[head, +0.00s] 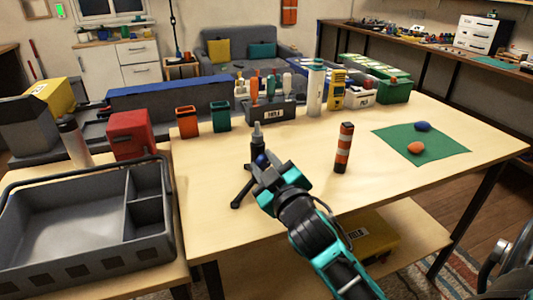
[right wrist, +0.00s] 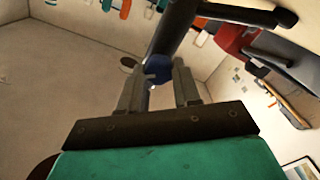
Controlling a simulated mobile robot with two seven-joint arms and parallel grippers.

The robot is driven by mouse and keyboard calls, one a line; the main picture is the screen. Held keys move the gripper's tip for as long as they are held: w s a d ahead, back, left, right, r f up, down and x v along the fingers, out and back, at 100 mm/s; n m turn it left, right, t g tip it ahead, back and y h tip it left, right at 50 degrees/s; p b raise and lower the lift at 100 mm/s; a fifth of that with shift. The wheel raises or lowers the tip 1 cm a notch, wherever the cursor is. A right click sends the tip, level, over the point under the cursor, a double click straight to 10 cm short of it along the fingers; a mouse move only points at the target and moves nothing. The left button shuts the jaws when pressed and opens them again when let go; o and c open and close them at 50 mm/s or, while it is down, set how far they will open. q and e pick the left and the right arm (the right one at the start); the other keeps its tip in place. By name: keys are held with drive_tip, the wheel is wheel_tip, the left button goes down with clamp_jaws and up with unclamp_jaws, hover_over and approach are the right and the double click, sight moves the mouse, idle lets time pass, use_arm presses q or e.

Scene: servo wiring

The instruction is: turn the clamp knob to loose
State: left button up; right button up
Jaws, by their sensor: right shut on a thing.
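The clamp is a small dark stand (head: 257,147) with splayed legs, upright on the near part of the wooden table in the head view. Its blue clamp knob (head: 261,160) shows just beyond my right gripper (head: 264,171). In the right wrist view the blue knob (right wrist: 158,68) sits between the grey fingertips of my right gripper (right wrist: 158,84), which is shut on it. A dark bar of the stand (right wrist: 178,28) runs past just beyond the knob. The gripper hides part of the stand in the head view. My left gripper is not in view.
An orange-and-black striped cylinder (head: 343,148) stands to the right of the stand. A green mat (head: 445,149) with an orange and a blue lump lies farther right. A grey tray (head: 70,234) is at left. Bins, bottles and boxes line the table's back.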

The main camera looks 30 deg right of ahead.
drive_tip(key=shift+r+n+p, duration=0.2)
drive_tip(key=shift+n+p, duration=0.15)
drive_tip(key=shift+n, duration=0.25)
drive_tip(key=n+p, duration=0.2)
drive_tip(key=n, duration=0.1)
drive_tip(key=shift+f+n, duration=0.1)
drive_tip(key=shift+n, duration=0.2)
drive_tip(key=n+p, duration=0.2)
drive_tip(key=n, duration=0.1)
drive_tip(key=shift+a+f, duration=0.1)
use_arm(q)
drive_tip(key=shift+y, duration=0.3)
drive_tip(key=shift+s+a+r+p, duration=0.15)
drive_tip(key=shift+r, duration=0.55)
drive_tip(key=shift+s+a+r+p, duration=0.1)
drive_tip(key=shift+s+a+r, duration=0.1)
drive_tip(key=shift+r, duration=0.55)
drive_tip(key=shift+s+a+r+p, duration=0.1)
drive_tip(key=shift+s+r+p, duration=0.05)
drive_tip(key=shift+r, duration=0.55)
use_arm(e)
drive_tip(key=shift+f+n, duration=0.15)
drive_tip(key=shift+n, duration=1.35)
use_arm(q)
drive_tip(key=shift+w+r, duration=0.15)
use_arm(e)
drive_tip(key=o, duration=1.1)
